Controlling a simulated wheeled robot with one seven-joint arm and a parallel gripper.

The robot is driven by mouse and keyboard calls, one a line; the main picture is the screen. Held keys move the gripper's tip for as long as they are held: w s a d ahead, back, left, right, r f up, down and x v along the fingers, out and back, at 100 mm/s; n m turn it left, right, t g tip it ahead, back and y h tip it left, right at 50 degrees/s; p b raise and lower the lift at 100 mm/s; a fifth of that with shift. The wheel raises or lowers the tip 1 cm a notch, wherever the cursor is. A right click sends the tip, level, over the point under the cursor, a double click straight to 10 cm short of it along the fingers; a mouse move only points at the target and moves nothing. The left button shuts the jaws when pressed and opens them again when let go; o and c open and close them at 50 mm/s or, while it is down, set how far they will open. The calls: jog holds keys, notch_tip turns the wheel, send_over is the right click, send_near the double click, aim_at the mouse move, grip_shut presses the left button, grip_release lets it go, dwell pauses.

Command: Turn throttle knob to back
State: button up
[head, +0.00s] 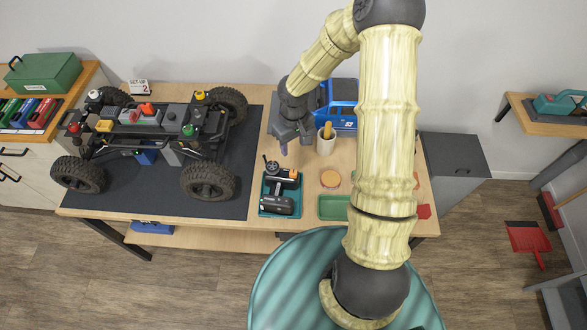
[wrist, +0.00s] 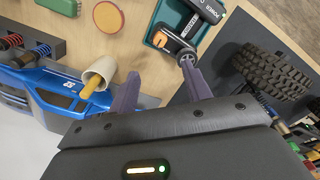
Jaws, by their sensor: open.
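A black and grey handheld controller (head: 281,178) lies in a teal tray (head: 263,208) on the workbench. At its far end is a small round black knob (head: 271,166); I cannot tell for sure that it is the throttle knob. In the wrist view the controller (wrist: 182,38) is at the top, and the round knob (wrist: 187,60) shows near the tip of the right finger. My gripper (head: 285,147) is above the bench, just beyond the controller, pointing down. In the wrist view my gripper (wrist: 160,88) has its two purple fingers apart with nothing between them.
A crawler chassis (head: 145,140) with big tyres stands on a dark mat (head: 235,200) to the left. A beige cup (head: 325,145) and a blue car body (head: 342,95) are close to my gripper's right. A green tray (head: 333,207) lies near the front edge.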

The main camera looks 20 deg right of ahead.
aim_at(293, 172)
notch_tip(293, 172, down, 14)
jog(key=shift+f+p, duration=0.25)
jog(key=shift+p, duration=0.4)
jog(key=c, duration=1)
